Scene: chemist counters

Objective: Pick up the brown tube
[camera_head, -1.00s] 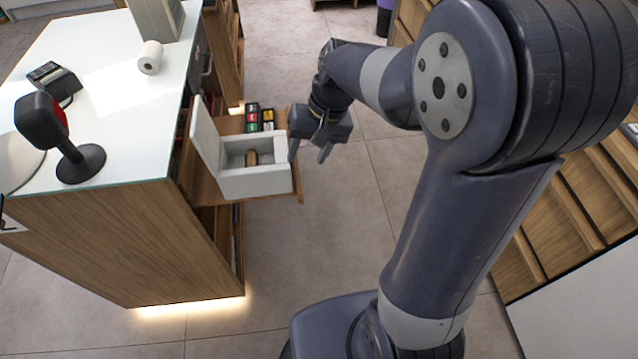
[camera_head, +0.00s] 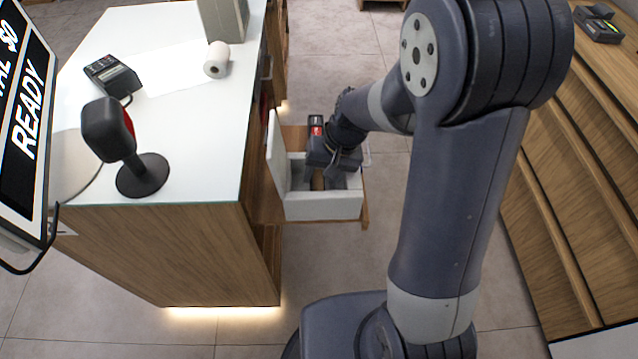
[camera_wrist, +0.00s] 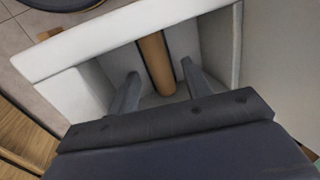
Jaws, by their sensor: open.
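The brown tube (camera_wrist: 157,65) stands or leans inside a white box, against its wall, in the wrist view. In the head view a small part of the tube (camera_head: 318,181) shows below my gripper. My gripper (camera_head: 330,180) reaches down into the box. In the wrist view my gripper (camera_wrist: 158,85) is open, with one finger on each side of the tube. I cannot tell whether either finger touches it.
A counter (camera_head: 190,120) with a white top stands left of the drawer. It carries a scanner (camera_head: 112,130) on a stand, a card terminal (camera_head: 113,75) and a paper roll (camera_head: 216,60). Wooden shelving (camera_head: 560,170) stands at the right.

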